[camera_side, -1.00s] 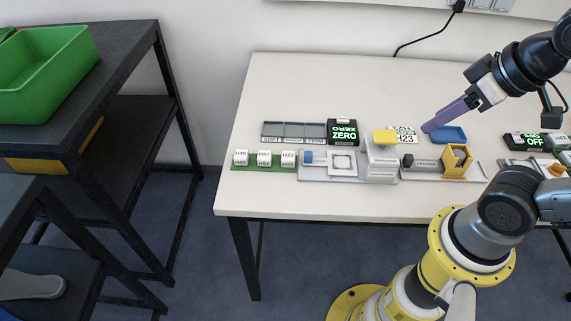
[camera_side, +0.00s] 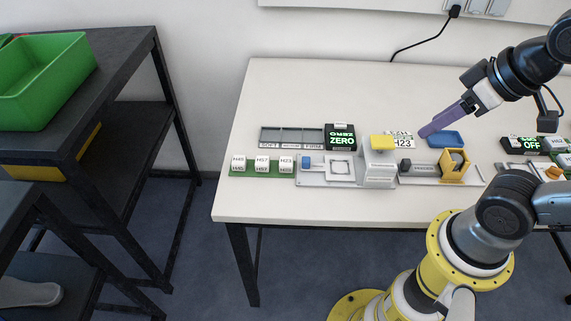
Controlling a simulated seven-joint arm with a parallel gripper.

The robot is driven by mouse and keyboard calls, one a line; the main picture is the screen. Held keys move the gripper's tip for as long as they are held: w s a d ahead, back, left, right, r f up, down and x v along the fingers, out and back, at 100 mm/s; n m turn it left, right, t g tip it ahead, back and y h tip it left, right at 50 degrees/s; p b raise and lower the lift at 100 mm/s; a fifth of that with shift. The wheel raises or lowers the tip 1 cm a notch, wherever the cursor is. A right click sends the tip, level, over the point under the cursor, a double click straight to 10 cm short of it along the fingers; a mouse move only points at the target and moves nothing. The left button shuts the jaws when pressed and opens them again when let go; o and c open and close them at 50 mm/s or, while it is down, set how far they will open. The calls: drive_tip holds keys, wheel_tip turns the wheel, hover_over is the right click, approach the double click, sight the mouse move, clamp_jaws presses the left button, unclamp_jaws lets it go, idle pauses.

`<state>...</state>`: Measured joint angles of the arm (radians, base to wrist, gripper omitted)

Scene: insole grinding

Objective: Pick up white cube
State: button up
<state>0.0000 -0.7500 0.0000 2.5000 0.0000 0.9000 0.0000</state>
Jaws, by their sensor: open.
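Three white cubes with printed codes stand in a row on a green strip (camera_side: 248,175) at the table's left front: a left cube (camera_side: 238,163), a middle cube (camera_side: 262,164) and a right cube (camera_side: 286,164). A white piece marked H23 (camera_side: 402,142) lies further right, partly hidden behind the yellow-topped device; I cannot tell if it is a cube. My gripper (camera_side: 423,133) has long purple fingers angled down to the left, with tips just right of that piece. It is open, though the gap hardly shows from this side. I see nothing between the fingers.
A grey sorting tray (camera_side: 291,145) and a ZERO display (camera_side: 341,138) stand behind the cubes. A grey device with a yellow top (camera_side: 383,143), a yellow holder (camera_side: 454,166) and a blue tray (camera_side: 446,139) are near my gripper. The table's left back is clear.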

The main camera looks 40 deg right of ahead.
idle(0.4)
drive_tip(key=shift+o, duration=0.8)
